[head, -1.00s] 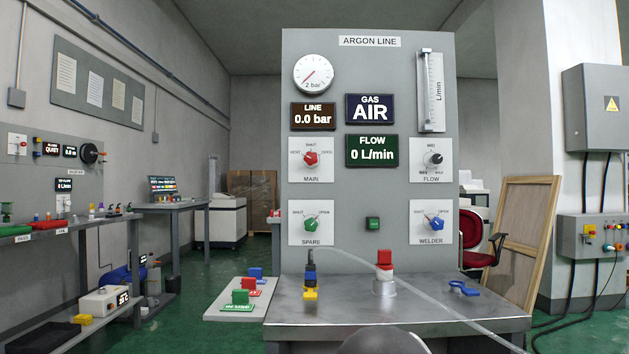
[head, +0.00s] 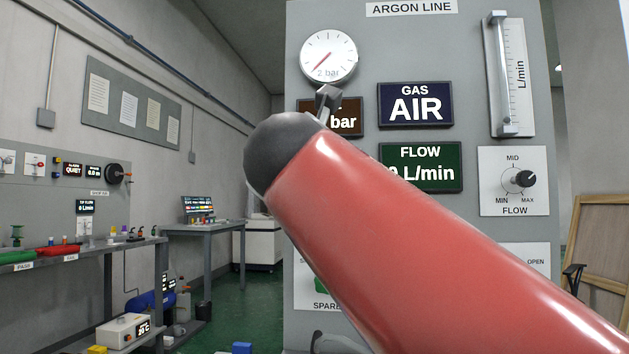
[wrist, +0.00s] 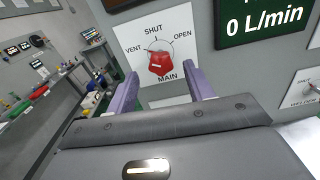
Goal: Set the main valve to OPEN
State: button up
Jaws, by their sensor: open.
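The main valve is a red knob (wrist: 160,63) on a white plate (wrist: 181,22) marked VENT, SHUT and OPEN, seen in the wrist view. Which mark the knob points to is not clear to me. My gripper (wrist: 160,70) is open, its two purple fingers on either side of the knob in the picture. Whether they touch the knob or are still short of it, I cannot tell. In the head view my red arm hides the main valve and most of my gripper. The line display (head: 345,117) is partly covered.
The panel (head: 365,60) also carries a gauge (head: 328,56), a gas display reading AIR (head: 415,105), a flow display (head: 440,178) and a flow knob (head: 524,178). The spare valve (head: 320,285) is partly hidden by my arm. A bench with small items stands at left.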

jog(key=w, duration=0.2)
jog(key=w+d, duration=0.1)
jog(key=w, duration=0.2)
jog(key=c, duration=1)
